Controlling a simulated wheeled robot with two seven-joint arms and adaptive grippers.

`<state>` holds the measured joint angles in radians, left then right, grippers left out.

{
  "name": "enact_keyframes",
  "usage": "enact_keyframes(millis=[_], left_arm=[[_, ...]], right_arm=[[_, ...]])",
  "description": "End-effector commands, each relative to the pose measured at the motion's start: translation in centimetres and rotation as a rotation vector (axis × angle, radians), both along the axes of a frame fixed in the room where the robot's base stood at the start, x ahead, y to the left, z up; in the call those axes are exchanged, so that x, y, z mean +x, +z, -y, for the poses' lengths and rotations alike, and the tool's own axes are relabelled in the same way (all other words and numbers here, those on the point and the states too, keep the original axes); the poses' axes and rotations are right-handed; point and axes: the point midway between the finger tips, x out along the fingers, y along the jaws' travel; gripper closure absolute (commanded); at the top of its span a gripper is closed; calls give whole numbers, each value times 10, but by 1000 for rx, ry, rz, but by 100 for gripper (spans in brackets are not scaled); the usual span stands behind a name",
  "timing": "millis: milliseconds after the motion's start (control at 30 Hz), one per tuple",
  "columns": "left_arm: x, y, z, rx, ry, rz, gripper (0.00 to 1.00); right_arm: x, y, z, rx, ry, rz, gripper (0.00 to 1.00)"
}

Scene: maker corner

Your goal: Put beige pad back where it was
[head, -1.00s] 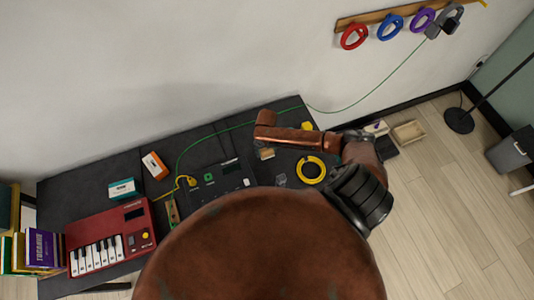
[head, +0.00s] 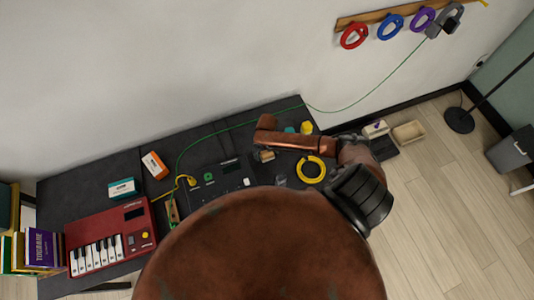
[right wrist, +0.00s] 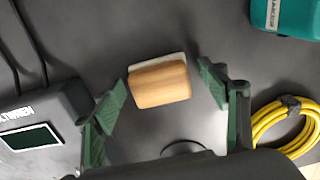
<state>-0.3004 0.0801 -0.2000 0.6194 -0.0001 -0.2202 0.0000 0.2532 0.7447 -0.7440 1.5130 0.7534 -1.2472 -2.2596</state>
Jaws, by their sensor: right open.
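The beige pad (right wrist: 159,82) looks like a pale felt layer with a rounded wooden back, lying on the dark worktop. In the head view it shows small (head: 266,156), just below the end of my right forearm. My right gripper (right wrist: 163,84) is open, with one dark green finger left of the pad and one right of it. Gaps show between the pad and both fingers, and it is not gripped. The height of the fingertips over the worktop is hard to tell. In the head view my arm mostly hides this gripper. My left gripper is not in view.
A black device (right wrist: 40,120) with a screen is left of the pad. A yellow cable coil (head: 311,169) lies right of it, and a teal object (right wrist: 288,16) is at upper right. A green cable runs behind. A beige tray (head: 408,132) sits at far right.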

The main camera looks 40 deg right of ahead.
Motion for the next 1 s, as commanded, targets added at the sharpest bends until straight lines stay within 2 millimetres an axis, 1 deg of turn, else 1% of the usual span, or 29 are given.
enact_keyframes(millis=[167,267,333,467,700,833,1000], left_arm=[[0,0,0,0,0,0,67],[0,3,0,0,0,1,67],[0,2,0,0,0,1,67],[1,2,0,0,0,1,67],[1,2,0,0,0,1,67],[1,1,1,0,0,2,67],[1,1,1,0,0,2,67]], right_arm=[[0,0,0,0,0,0,33],[0,6,0,0,0,0,33],[1,13,1,-1,1,2,33],[1,37,1,-1,2,3,33],[1,87,1,-1,2,3,33],[1,107,0,0,2,2,33],[0,121,0,1,1,0,33]])
